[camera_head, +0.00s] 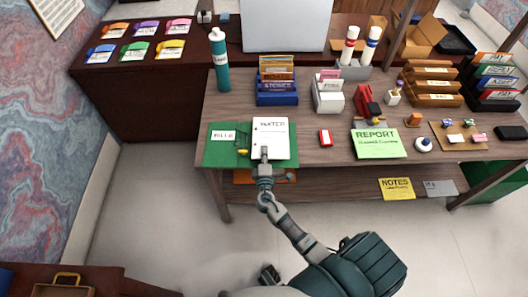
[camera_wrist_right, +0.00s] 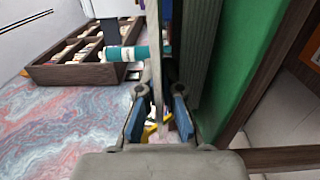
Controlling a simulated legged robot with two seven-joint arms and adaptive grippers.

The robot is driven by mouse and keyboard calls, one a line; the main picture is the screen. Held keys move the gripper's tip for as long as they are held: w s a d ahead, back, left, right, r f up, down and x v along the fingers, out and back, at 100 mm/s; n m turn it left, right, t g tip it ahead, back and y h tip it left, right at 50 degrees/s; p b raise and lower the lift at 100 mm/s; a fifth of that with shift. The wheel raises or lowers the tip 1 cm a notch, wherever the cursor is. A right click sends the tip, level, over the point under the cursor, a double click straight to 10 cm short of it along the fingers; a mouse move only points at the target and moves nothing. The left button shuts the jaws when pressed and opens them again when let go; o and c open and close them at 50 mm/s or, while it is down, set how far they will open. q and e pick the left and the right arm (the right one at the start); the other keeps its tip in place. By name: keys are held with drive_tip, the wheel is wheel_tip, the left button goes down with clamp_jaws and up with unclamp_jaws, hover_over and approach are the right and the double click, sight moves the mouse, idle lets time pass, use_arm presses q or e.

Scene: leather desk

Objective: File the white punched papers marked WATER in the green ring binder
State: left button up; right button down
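The white punched papers marked WATER (camera_head: 270,142) lie over the right part of the open green ring binder (camera_head: 216,157). The binder lies at the left front of the desk, with a white label on its left cover. My right gripper (camera_head: 264,153) is at the papers' lower edge. In the right wrist view its two blue-padded fingers (camera_wrist_right: 158,115) stand apart, with a thin pale sheet edge (camera_wrist_right: 156,60) between them and gaps beside it. The green cover (camera_wrist_right: 245,65) rises to the right there. My left gripper is not recognisable in view.
A teal bottle (camera_head: 221,65), a blue file box (camera_head: 277,93) and a white file box (camera_head: 328,97) stand behind the binder. A red item (camera_head: 325,136) and a green REPORT sheet (camera_head: 378,143) lie to its right. Bare desk lies between them.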

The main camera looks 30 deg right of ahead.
drive_tip(key=c, duration=1.2)
unclamp_jaws()
drive_tip(key=shift+s+a+f, duration=0.1)
drive_tip(key=shift+c, duration=0.2)
use_arm(q)
drive_tip(key=shift+s+f, duration=0.1)
use_arm(e)
drive_tip(key=shift+f, duration=0.1)
drive_tip(key=shift+f, duration=0.1)
drive_tip(key=v, duration=1.2)
